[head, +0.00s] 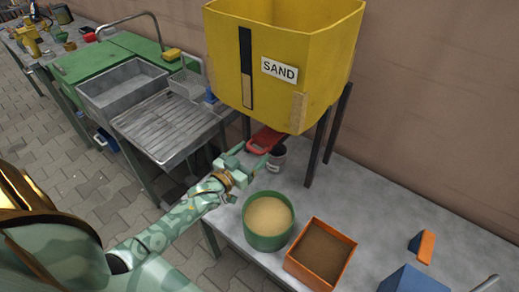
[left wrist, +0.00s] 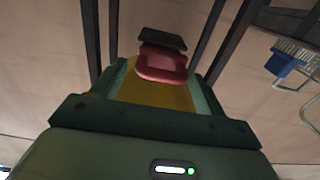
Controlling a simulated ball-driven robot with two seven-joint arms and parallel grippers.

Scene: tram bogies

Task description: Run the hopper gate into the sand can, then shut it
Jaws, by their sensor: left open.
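The yellow hopper (head: 278,65) with a SAND label stands on dark legs at the back of the bench. A red gate handle (head: 265,139) sticks out under it; it also shows in the left wrist view (left wrist: 162,67), with a dark plate (left wrist: 162,38) behind it. A grey can (head: 277,156) stands below the hopper, partly hidden by my left gripper and the handle; its inside is too small to judge. My left gripper (head: 250,156) is open just in front of the handle, which appears between its fingers in the wrist view. Contact cannot be told. My right gripper is out of view.
A green round tub (head: 266,242) of sand and an orange box (head: 330,275) of brown material stand on the bench in front. A metal sink (head: 124,88) is at left. Bare bench (head: 375,205) lies right of the hopper.

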